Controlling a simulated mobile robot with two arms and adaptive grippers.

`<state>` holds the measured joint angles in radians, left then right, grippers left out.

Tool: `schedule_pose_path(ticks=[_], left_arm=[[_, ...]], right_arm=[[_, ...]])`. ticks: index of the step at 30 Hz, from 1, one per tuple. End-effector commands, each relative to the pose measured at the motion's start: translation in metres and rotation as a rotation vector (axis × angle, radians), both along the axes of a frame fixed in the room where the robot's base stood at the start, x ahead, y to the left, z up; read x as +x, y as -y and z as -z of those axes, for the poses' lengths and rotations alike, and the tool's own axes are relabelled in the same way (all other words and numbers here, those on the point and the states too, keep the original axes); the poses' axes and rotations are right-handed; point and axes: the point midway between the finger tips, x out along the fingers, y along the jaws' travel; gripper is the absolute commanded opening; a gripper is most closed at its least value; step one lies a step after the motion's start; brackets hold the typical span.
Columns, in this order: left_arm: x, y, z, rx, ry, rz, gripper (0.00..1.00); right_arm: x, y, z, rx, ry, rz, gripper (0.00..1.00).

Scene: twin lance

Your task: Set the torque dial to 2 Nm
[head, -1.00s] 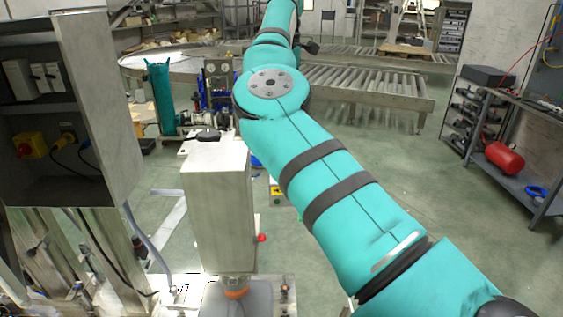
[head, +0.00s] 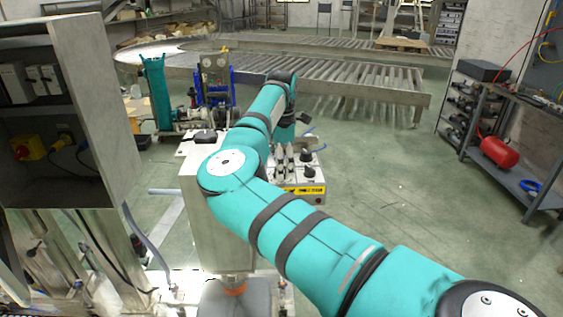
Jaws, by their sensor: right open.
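A light-coloured control box (head: 291,180) with yellow labels on its front stands beyond my right elbow. It carries black round knobs, one upper (head: 307,156) and one lower (head: 309,171). Which one is the torque dial, and its setting, are too small to read. My right arm comes in from the lower right, bends at the elbow and reaches forward. Its wrist points down over the back left of the box. My right gripper (head: 285,150) is open, small and partly hidden there, close to the knobs; I cannot tell whether it touches anything. My left gripper is not in view.
A grey cabinet (head: 100,110) with a yellow-red switch stands at the left. A roller conveyor (head: 360,80) runs across the back. A workbench (head: 515,110) with a red tank (head: 500,152) stands at the right. The floor between is clear.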

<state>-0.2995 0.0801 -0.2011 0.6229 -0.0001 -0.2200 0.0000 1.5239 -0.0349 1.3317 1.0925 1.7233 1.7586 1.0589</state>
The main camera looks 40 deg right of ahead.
Motion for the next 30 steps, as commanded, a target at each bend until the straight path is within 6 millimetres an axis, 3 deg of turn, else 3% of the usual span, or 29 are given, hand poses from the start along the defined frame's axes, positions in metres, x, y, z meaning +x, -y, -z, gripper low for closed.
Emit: schedule_pose_path(ticks=[8, 21, 30], left_arm=[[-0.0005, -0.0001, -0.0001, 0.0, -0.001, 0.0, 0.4], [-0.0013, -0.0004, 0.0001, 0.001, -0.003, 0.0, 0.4], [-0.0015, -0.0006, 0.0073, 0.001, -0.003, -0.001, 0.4]], right_arm=[[0.0002, -0.0001, 0.0016, 0.0, 0.0, 0.0, 0.55], [0.0002, -0.0001, 0.0012, 0.001, 0.001, 0.0, 0.0], [0.0007, -0.0002, 0.0027, 0.001, 0.002, -0.047, 0.0]])
